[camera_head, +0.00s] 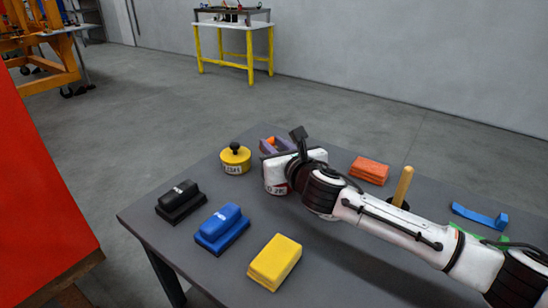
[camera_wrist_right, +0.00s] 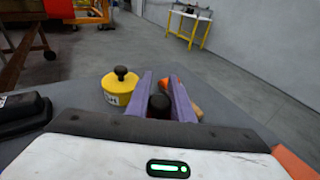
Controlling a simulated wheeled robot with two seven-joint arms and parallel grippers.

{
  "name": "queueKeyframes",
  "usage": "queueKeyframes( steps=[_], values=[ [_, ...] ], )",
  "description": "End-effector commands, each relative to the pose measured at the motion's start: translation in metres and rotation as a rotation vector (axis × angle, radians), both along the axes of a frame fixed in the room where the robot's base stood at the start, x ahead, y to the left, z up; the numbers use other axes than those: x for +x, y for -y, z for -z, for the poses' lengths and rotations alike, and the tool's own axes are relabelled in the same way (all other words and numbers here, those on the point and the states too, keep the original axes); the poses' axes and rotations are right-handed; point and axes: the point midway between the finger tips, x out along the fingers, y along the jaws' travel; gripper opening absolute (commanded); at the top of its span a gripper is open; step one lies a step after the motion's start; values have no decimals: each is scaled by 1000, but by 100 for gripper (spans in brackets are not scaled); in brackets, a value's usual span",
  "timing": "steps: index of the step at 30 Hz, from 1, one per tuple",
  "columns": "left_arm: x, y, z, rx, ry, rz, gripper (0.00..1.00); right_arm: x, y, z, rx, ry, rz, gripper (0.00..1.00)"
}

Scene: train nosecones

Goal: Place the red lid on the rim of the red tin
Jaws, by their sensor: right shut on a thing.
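My right gripper (camera_head: 272,146) is over the far part of the dark table, its purple fingers shut on a black knob. The knob (camera_wrist_right: 160,103) shows between the fingers in the right wrist view. Orange-red patches (camera_wrist_right: 164,86) show just beyond it; whether they belong to the red lid or the red tin, I cannot tell. Neither the red lid nor the red tin shows clearly; my gripper and wrist hide that spot. A yellow tin (camera_head: 235,161) with a black-knobbed lid stands upright just left of the gripper, apart from it. My left gripper is not in view.
On the table (camera_head: 328,258) lie a black block (camera_head: 181,201), a blue block (camera_head: 222,229), a yellow block (camera_head: 274,262), an orange stack (camera_head: 369,170) and a blue bracket (camera_head: 480,215). A wooden handle (camera_head: 403,184) stands up beside my right arm. The front middle is partly clear.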

Motion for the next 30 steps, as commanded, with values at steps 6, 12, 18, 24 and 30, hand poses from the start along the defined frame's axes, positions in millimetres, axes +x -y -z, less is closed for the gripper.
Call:
queueKeyframes(
  steps=[6, 12, 18, 24, 30],
  values=[
    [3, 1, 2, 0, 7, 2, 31, 0, 0, 31, -1, -3, 0, 0],
    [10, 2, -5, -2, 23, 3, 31, 0, 0, 30, 0, -1, 0, 0],
    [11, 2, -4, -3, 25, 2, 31, 0, 0, 33, -1, 0, 1, 29],
    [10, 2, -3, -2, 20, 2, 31, 0, 0, 33, 0, -1, 0, 39],
    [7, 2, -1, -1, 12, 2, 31, 0, 0, 30, 0, -1, 0, 39]
  ],
)
